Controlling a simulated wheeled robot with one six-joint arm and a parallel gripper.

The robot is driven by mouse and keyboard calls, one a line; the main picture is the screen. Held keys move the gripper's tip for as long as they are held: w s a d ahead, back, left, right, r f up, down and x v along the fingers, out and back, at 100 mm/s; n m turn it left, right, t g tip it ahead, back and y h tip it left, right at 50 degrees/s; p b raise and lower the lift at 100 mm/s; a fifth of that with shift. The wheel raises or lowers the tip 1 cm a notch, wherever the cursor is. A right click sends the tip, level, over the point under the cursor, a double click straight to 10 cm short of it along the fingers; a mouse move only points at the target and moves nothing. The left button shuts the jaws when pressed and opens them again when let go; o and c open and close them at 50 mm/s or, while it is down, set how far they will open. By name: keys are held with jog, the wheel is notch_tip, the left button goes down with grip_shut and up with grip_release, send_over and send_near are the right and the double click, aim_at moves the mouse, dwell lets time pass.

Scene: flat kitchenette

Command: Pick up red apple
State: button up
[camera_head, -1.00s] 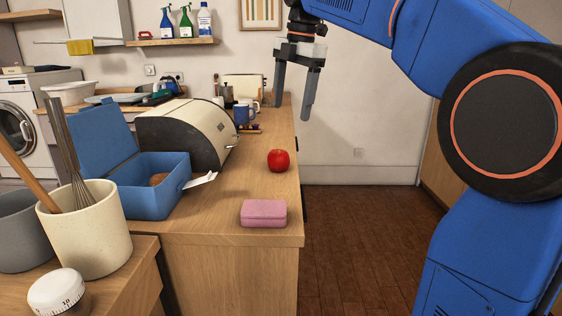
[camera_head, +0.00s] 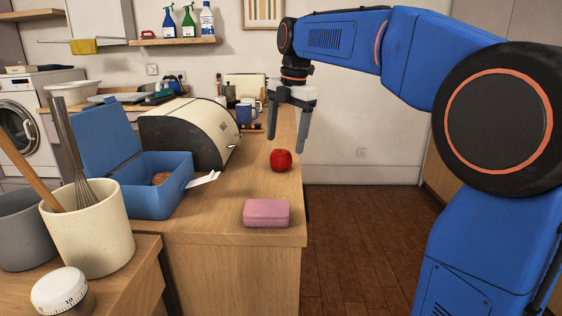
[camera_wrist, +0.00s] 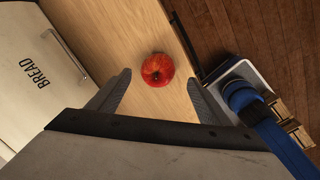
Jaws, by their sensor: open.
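The red apple (camera_head: 281,160) sits on the wooden counter (camera_head: 225,208) near its right edge. My gripper (camera_head: 286,145) is open and points down, with its fingertips close above the apple in the head view; the exact gap is hard to tell. In the wrist view the apple (camera_wrist: 157,69) lies ahead of the gripper, between the lines of the two open fingers (camera_wrist: 160,85). Nothing is between the fingers.
A bread bin (camera_head: 190,133) stands left of the apple, with an open blue box (camera_head: 160,200) beside it. A pink block (camera_head: 266,213) lies at the counter's front edge. Mugs (camera_head: 246,114) stand farther back. The counter drops to the floor (camera_head: 365,240) at right.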

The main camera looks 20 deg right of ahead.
aim_at(283, 151)
jog(key=shift+w+a+f, duration=0.1)
jog(key=shift+w+f, duration=0.05)
jog(key=shift+f, duration=0.8)
jog(key=shift+w+a+f, duration=0.15)
jog(key=shift+w+f, duration=0.05)
jog(key=shift+f, duration=0.8)
jog(key=shift+w+a+f, duration=0.1)
jog(key=shift+w+f, duration=0.05)
jog(key=shift+f, duration=0.8)
jog(key=c, duration=1.2)
